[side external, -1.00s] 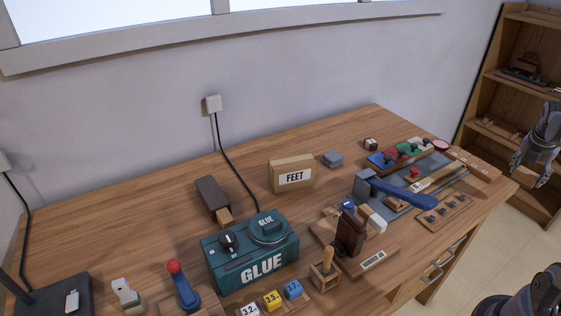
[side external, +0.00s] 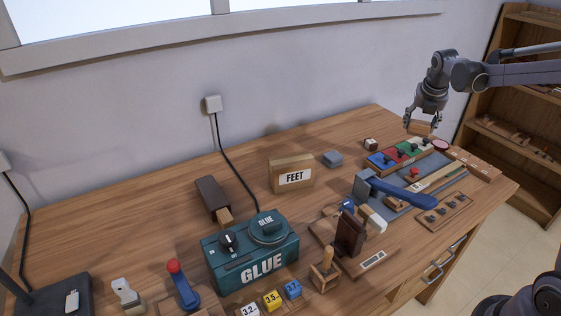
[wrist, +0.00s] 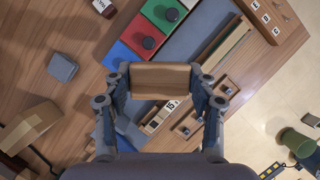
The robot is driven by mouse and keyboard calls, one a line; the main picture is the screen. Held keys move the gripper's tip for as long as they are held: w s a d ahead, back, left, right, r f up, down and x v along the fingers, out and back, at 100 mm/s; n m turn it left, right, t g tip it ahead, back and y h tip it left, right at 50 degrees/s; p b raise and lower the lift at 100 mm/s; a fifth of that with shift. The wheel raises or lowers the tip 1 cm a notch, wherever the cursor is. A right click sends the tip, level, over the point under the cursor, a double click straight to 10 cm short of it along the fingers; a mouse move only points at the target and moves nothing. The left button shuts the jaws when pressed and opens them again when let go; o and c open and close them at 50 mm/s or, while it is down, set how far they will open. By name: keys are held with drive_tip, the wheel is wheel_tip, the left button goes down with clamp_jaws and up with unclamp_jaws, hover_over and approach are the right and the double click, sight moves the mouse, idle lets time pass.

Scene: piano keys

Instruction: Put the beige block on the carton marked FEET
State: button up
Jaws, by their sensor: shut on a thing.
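My gripper (side external: 423,118) is above the far right of the workbench. It is shut on a beige wooden block (side external: 420,128). In the wrist view the block (wrist: 160,78) lies crosswise between the two fingers of my gripper (wrist: 160,90). The carton marked FEET (side external: 291,174) stands upright near the middle of the bench, well left of my gripper. It shows in the wrist view (wrist: 30,126) at the lower left, its label mostly out of sight. Its top looks bare in the side view.
A green GLUE tin (side external: 250,251) stands in front of the carton. A small grey box (side external: 332,159) lies right of it. Colored panels with knobs (side external: 402,153) and a blue-handled hammer (side external: 400,194) lie to the right. A grey wall rises behind the bench.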

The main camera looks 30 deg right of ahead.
drive_tip(key=w+a+r+n, duration=0.25)
drive_tip(key=w+a, duration=0.45)
drive_tip(key=a, duration=0.4)
drive_tip(key=n+t+y, duration=0.1)
drive_tip(key=n+y, duration=0.1)
drive_tip(key=n, duration=0.1)
hover_over(291, 156)
drive_tip(key=s, duration=0.2)
wheel_tip(291, 156, down, 5)
drive_tip(key=shift+a+r, duration=0.1)
drive_tip(key=shift+w+a+f, duration=0.2)
drive_tip(key=shift+a+f, duration=0.1)
drive_tip(key=shift+f, duration=1.95)
drive_tip(key=shift+f, duration=0.1)
drive_tip(key=o, duration=1.1)
drive_tip(key=shift+o, duration=0.2)
